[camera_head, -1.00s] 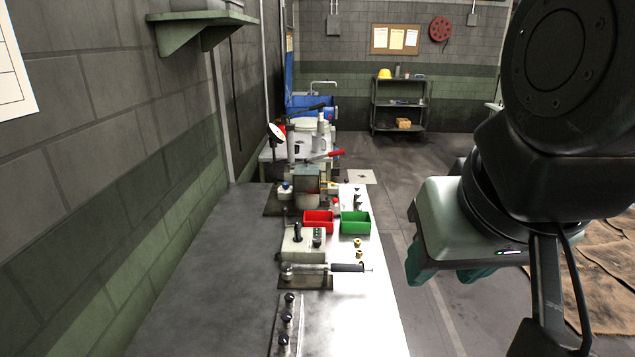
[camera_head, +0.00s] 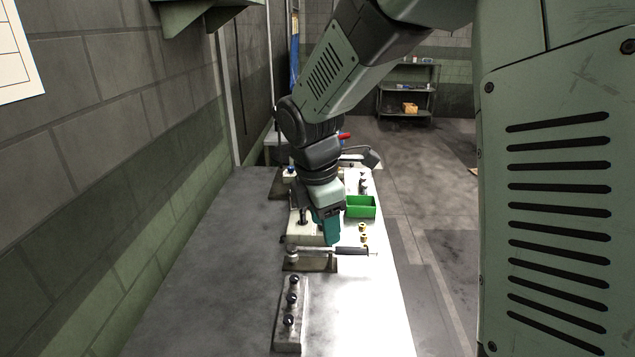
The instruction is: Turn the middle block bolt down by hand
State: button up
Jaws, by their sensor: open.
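A narrow grey block (camera_head: 288,343) lies on the near part of the bench with three dark-headed bolts standing in a row along it. The middle bolt (camera_head: 291,298) sits between the far and near ones. Its thread and how deep it sits are too small to tell. My gripper (camera_head: 328,240) points down over the bench with teal fingers. It is open, beyond the block and a little to its right, apart from the bolts. I see no object between the fingers.
A wrench-like tool with a dark handle (camera_head: 352,251) lies across the bench between my gripper and the block. Small brass pieces (camera_head: 363,232) and a green bin (camera_head: 360,207) are to the right. My arm hides much of the machine behind. The bench's left side is bare.

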aim_at(291, 298)
jog(key=w+a+f+n, duration=0.1)
jog(key=a+f+n, duration=0.1)
jog(key=f, duration=0.5)
jog(key=w+a+f+n+g, duration=0.1)
jog(key=a+f+n, duration=0.2)
jog(key=f, duration=0.5)
jog(key=w+a+f+n+y, duration=0.1)
jog(key=a+f+n, duration=0.1)
jog(key=f, duration=0.6)
jog(key=shift+w+a+f+n+g, duration=0.15)
jog(key=shift+a+f+n+g, duration=0.2)
jog(key=shift+n, duration=0.35)
jog(key=shift+r, duration=0.1)
grip_shut()
jog(key=shift+m, duration=0.3)
